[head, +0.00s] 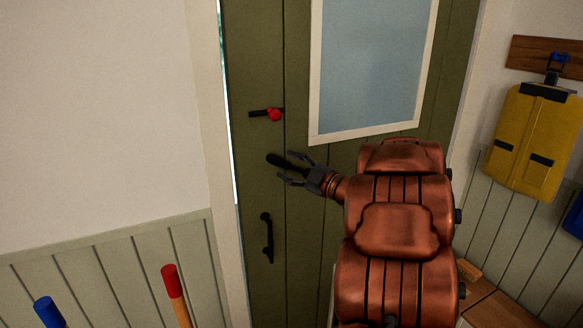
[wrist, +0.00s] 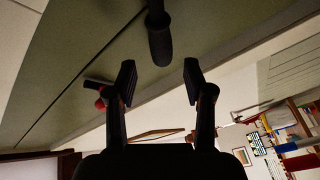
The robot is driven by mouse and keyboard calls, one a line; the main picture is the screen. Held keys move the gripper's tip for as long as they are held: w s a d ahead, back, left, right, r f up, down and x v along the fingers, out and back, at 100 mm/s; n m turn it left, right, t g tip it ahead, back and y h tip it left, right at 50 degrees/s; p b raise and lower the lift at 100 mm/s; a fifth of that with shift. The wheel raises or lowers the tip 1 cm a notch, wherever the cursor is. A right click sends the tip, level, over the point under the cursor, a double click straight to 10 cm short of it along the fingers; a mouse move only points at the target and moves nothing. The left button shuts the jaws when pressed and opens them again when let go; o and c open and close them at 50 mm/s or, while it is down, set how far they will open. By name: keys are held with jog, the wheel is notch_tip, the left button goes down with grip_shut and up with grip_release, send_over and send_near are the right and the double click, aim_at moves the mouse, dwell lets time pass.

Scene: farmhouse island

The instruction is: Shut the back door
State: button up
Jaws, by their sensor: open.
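The back door (head: 262,195) is green and planked, with a white-framed pane (head: 372,65). A thin bright strip runs down its left edge, so it looks slightly ajar. A black lever handle (head: 280,160) sticks out near that edge. In the wrist view, the handle (wrist: 160,40) is a dark rounded bar just beyond the fingertips. My gripper (head: 287,167) is open at the handle, which lines up between its fingers; contact cannot be told. Both fingers also show apart in the wrist view (wrist: 160,82).
A bolt with a red knob (head: 274,114) sits above the lever, and a black pull handle (head: 267,238) below it. Blue-topped (head: 47,312) and red-topped (head: 176,295) posts stand lower left. A yellow bag (head: 533,140) hangs on the right wall. A wooden bench (head: 500,308) is lower right.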

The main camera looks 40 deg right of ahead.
jog(key=v, duration=1.2)
dwell(0.4)
jog(key=shift+d, duration=0.1)
dwell(0.4)
jog(key=w+d+m+g+h, duration=0.3)
jog(key=w+m+g+h, duration=0.4)
jog(key=h, duration=0.4)
jog(key=s+a+f+m+g+y, duration=0.1)
jog(key=s+a+f+m+g, duration=0.35)
jog(key=s+a, duration=0.45)
jog(key=s+a+f+m+g+y, duration=0.25)
jog(key=s+a+f, duration=0.35)
jog(key=a, duration=0.4)
jog(key=s+a+f+g+y, duration=0.2)
jog(key=s+a+g, duration=0.4)
jog(key=s+a, duration=1)
jog(key=shift+s+f+n+y, duration=0.3)
jog(key=shift+n+y, duration=0.1)
jog(key=shift+y, duration=0.25)
